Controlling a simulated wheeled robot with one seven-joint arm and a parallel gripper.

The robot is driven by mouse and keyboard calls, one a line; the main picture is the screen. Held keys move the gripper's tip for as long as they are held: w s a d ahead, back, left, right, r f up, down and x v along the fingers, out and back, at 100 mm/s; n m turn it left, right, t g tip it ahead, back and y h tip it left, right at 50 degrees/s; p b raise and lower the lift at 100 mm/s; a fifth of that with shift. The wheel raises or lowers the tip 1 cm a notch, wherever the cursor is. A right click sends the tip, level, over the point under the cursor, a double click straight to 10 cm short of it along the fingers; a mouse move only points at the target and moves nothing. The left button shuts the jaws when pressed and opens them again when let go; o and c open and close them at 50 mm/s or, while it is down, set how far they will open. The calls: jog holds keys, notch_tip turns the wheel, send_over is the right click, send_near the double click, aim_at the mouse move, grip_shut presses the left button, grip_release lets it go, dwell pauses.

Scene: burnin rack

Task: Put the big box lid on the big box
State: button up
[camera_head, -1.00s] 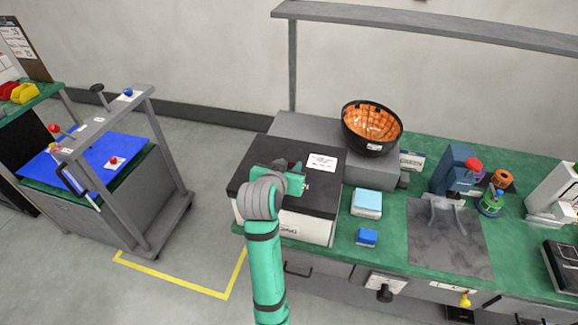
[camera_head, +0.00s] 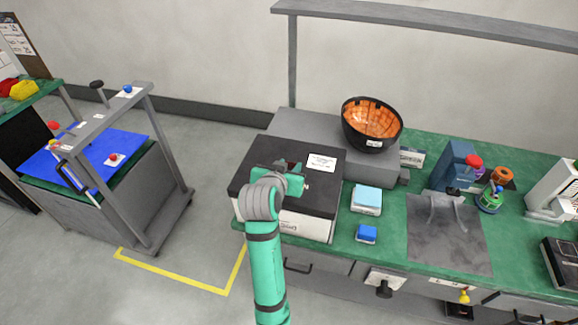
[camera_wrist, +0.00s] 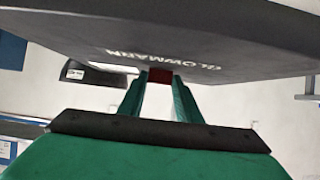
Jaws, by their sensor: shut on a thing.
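The big box lid (camera_head: 258,158) is a wide black slab with a white label, seen in the head view over the big box. The white front of the big box (camera_head: 308,227) shows directly under the lid's near edge. The two look lined up; I cannot tell whether a thin gap remains. My gripper (camera_head: 293,170) reaches over the lid's near left part and is shut on it. In the wrist view, the dark lid (camera_wrist: 240,52) with pale lettering spans the top, and a red part shows between my fingertips (camera_wrist: 160,80). The exact contact is partly hidden.
A black bowl with an orange inside (camera_head: 372,124) stands on a grey riser behind the lid. A grey mat (camera_head: 447,240) lies farther right.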

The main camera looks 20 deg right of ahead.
jog(key=shift+f, duration=0.9)
dwell(0.7)
jog(key=o, duration=1.2)
jog(key=shift+o, duration=0.2)
jog(key=v, duration=1)
jog(key=shift+s+a+r, duration=0.2)
jog(key=shift+s, duration=0.1)
